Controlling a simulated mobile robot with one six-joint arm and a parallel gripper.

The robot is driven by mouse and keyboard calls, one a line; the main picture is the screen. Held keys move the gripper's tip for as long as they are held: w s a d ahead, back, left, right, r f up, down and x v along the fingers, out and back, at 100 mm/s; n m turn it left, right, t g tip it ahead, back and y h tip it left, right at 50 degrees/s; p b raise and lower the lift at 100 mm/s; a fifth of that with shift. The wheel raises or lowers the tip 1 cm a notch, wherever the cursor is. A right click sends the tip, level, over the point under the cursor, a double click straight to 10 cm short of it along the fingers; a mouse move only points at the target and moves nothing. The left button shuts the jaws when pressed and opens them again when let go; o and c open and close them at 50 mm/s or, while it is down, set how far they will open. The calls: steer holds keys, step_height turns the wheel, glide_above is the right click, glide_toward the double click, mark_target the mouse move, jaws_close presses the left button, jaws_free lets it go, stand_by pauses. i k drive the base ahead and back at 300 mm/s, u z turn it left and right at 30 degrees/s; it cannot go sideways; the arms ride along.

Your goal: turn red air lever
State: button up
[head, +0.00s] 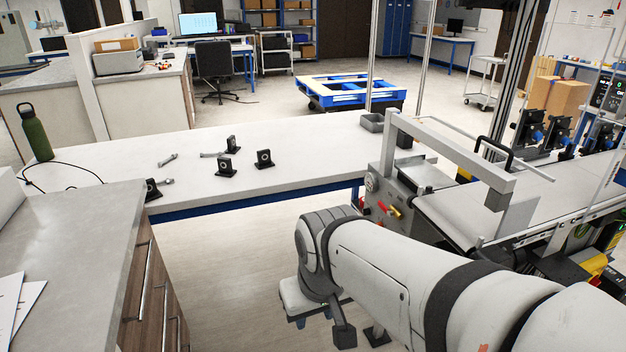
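A small red lever (382,206) with yellow parts beside it shows on the side of the grey conveyor machine (383,178), low on its left end. It is small in the picture, and its exact angle is hard to tell. My white arm reaches in from the lower right, and its wrist is below and to the left of the lever, apart from it. Dark parts that may be my gripper (360,336) show under the wrist, partly hidden by the arm. I cannot tell whether it is open or shut.
A white table (310,146) with several black bracket blocks stands left of the machine. A grey counter (75,230) with drawers is at the near left. A metal frame arm (450,150) overhangs the belt (450,212). Bare floor (225,260) lies between counter and machine.

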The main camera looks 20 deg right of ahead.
mark_target(389, 213)
steer(key=i, duration=2.2)
steer(key=z, duration=2.05)
